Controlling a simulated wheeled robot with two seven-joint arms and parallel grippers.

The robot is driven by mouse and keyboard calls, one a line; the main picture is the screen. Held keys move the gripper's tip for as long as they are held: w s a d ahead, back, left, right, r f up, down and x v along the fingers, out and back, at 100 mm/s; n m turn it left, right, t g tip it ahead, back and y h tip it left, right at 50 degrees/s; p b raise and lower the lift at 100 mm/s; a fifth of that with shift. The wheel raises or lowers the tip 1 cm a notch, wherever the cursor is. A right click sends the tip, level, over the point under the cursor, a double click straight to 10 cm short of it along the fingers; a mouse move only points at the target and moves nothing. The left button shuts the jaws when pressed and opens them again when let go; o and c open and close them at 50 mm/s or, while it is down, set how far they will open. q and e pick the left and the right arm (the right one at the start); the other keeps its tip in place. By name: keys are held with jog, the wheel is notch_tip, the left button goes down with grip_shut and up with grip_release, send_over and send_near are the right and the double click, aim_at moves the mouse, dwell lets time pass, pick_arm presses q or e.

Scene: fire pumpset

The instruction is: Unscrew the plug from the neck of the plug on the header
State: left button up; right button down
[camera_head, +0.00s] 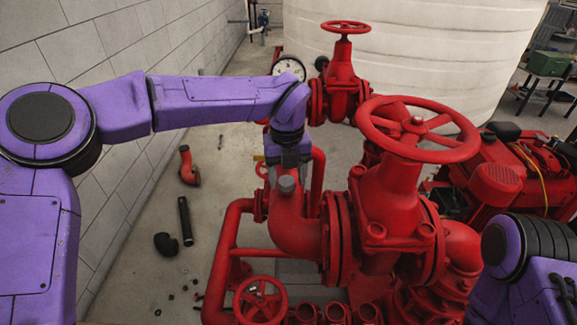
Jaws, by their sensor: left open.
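The grey plug (287,184) sits upright on top of the red pipe elbow of the header (293,228). The neck under the plug is hard to make out at this size. My left gripper (288,163) points down just above and behind the plug, and its jaws are open. I cannot tell whether its fingers touch the plug, as the fingertips are small and partly hidden. Part of my right arm shows at the lower right, but its gripper is out of view.
A large red handwheel valve (390,200) stands right of the elbow, with a smaller valve (343,85) behind. A pressure gauge (288,68) is near my left forearm. A small handwheel (260,302) is below. Loose black fittings (166,244) lie on the floor. A white tank (430,55) stands behind.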

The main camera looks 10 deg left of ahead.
pick_arm(q)
jog(key=shift+r+m+p, duration=0.25)
jog(key=shift+m+p, duration=0.5)
jog(key=shift+m, duration=0.25)
jog(key=shift+f, duration=0.15)
jog(key=shift+r+m+p, duration=0.2)
jog(key=shift+m+p, duration=0.5)
jog(key=shift+f+m, duration=0.15)
jog(key=shift+m, duration=0.75)
jog(key=shift+f+m, duration=0.15)
jog(key=shift+m, duration=0.75)
pick_arm(e)
notch_tip(320, 180, up, 4)
pick_arm(q)
jog(key=shift+s, duration=0.1)
